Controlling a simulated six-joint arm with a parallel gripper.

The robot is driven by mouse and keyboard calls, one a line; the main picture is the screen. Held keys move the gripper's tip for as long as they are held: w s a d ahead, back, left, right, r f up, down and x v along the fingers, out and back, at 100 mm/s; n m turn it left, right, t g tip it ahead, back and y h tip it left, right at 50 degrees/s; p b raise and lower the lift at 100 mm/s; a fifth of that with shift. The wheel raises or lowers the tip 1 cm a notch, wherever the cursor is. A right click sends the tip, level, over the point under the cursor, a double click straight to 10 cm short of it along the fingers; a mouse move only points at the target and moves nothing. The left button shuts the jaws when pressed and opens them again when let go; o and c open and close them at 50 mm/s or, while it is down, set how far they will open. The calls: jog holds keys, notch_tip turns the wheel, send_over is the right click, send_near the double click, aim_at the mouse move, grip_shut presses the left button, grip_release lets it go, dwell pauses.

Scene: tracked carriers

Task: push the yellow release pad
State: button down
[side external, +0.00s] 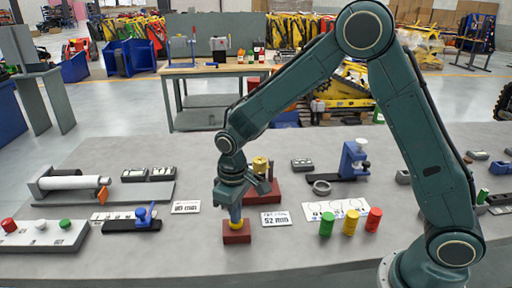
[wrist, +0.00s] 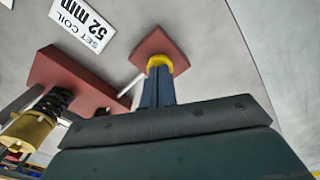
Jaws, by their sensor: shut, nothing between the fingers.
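The yellow release pad (side external: 237,225) sits on a small red-brown block (side external: 237,238) near the front of the bench. In the wrist view the yellow pad (wrist: 160,61) shows as a curved edge past the fingertips, on the red block (wrist: 172,45). My gripper (side external: 236,217) points down right over the pad with its blue fingers closed together and nothing between them. In the wrist view my gripper (wrist: 159,76) overlaps the pad and hides most of it. I cannot tell whether the fingertips touch the pad.
A red base (wrist: 92,78) with a dark coil spring (wrist: 54,102) and brass cylinder (wrist: 27,130) stands close by. A "SET COIL 52 mm" card (wrist: 85,24) lies near it. Green (side external: 327,224), yellow (side external: 350,222) and red (side external: 374,220) stacks stand to the right.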

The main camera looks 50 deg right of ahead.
jog(key=shift+r, duration=2.2)
jog(key=shift+r, duration=0.1)
jog(key=shift+s+d+r, duration=0.2)
jog(key=shift+r, duration=0.3)
jog(key=s+d+r+m+t, duration=0.1)
jog(key=s+d+r+t, duration=0.1)
jog(key=s+r, duration=0.3)
jog(key=s+d+r+m+t, duration=0.1)
jog(key=s+d+r, duration=0.3)
jog(key=s, duration=0.6)
jog(key=s+d+r+m+t, duration=0.1)
jog(key=s+d+r+t, duration=0.1)
jog(key=s+r, duration=0.3)
jog(key=s+d, duration=0.1)
jog(key=s, duration=0.2)
jog(key=shift+s+d+r+t, duration=0.25)
jog(key=shift+r+t, duration=0.05)
jog(key=shift+r, duration=0.1)
